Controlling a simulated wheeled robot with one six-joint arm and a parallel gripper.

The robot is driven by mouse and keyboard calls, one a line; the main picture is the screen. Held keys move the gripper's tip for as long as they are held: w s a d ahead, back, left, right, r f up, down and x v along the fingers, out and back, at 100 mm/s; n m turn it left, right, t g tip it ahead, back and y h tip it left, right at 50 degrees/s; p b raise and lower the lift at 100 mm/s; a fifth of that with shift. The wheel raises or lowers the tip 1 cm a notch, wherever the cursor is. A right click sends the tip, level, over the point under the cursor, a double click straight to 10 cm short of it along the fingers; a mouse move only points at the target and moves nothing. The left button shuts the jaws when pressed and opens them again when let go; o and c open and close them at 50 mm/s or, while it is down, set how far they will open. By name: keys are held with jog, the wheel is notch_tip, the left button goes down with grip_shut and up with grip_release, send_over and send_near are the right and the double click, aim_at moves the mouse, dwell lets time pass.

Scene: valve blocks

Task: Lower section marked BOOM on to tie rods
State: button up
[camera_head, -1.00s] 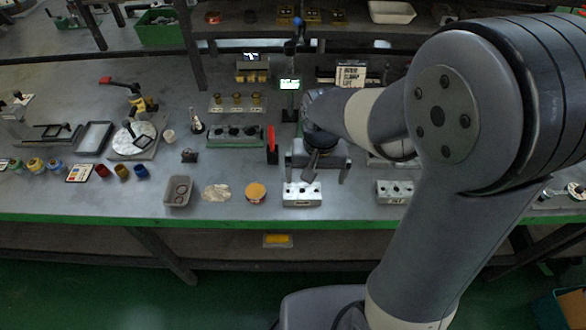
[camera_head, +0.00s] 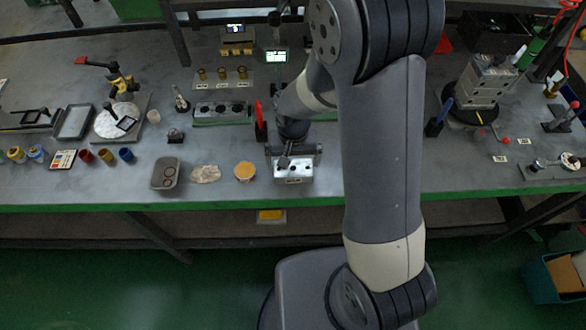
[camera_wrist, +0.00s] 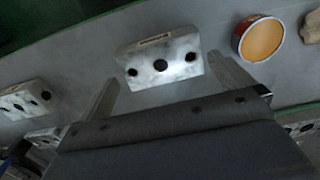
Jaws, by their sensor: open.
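A pale metal block (camera_head: 293,171) with holes in its top stands near the bench's front edge. Its front label is too small to read, so I cannot tell if it says BOOM. My gripper (camera_head: 294,155) is open just over it. In the wrist view the block (camera_wrist: 178,74) lies between the two fingers of my gripper (camera_wrist: 164,69), with visible gaps on both sides. A second holed block (camera_wrist: 22,101) lies to the left there. A stack of grey blocks (camera_head: 483,84) stands on a dark round base at right. I cannot make out the tie rods clearly.
An orange-topped tin (camera_head: 244,170), a pale cloth (camera_head: 205,174) and a grey tray (camera_head: 165,174) lie left of the block. A red upright piece (camera_head: 261,122) stands close behind my gripper. My arm hides part of the bench between the block and the stack.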

aim_at(293, 168)
jog(key=shift+f, duration=1.5)
jog(key=shift+c, duration=0.2)
jog(key=c, duration=0.9)
jog(key=shift+o, duration=0.2)
jog(key=shift+w+r, duration=0.1)
jog(key=shift+r, duration=0.05)
